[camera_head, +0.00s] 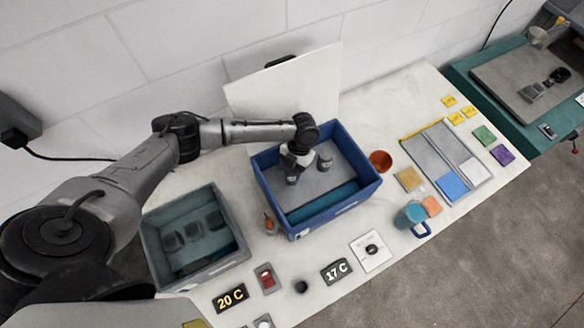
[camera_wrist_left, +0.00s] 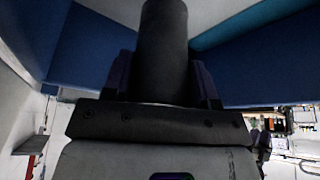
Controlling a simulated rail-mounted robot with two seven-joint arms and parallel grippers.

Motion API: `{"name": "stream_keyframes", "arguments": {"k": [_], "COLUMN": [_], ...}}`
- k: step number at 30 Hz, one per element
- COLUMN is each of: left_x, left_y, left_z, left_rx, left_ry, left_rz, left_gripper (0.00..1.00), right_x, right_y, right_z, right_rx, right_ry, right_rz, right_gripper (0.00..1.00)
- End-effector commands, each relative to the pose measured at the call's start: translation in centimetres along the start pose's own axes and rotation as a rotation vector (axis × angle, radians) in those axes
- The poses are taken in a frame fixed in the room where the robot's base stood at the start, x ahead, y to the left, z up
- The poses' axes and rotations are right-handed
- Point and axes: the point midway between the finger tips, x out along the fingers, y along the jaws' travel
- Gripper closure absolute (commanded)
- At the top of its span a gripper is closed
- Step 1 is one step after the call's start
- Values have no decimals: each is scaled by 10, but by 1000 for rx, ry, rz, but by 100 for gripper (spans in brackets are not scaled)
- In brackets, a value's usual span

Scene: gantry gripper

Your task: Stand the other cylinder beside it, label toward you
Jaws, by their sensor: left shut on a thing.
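My left gripper (camera_head: 291,168) is inside the blue crate (camera_head: 340,208), reaching down from above. It is shut on a dark cylinder (camera_wrist_left: 163,50), which stands between the fingers in the left wrist view. In the head view, the held cylinder's lower part (camera_head: 292,179) shows just under the gripper, near the crate's left side. A second dark grey cylinder (camera_head: 325,163) stands to its right on the grey floor in the crate, apart from it. I cannot make out a label on either cylinder. My right gripper is not in view.
A grey-green bin (camera_head: 160,262) with several dark items stands left of the crate. An orange-red cup (camera_head: 380,161) stands close to the crate's right wall, and a teal mug (camera_head: 409,216) is farther right. A white upright panel (camera_head: 290,88) is behind the crate.

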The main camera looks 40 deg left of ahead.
Motion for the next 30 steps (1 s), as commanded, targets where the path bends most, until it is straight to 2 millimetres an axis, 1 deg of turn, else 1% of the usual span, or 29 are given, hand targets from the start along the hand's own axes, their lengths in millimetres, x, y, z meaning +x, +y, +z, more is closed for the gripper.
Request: {"name": "stream_keyframes", "arguments": {"k": [4, 16, 20, 21, 28, 30], "left_x": [0, 10, 10, 11, 11, 11], "left_y": [0, 0, 0, 0, 0, 0], "left_z": [1, 5, 5, 4, 4, 5], "left_rx": [0, 0, 0, 0, 0, 0], "left_ry": [-1, 0, -1, 0, 0, 0], "left_rz": [-1, -1, -1, -1, 0, 0], "left_gripper": [86, 86, 86, 43, 22, 22], "right_x": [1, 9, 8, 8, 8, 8], "right_y": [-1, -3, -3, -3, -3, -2], "right_z": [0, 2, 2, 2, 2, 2], "right_rx": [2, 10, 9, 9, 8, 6], "right_ry": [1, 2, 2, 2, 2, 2], "right_rz": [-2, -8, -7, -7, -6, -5], "right_gripper": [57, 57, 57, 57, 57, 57]}}
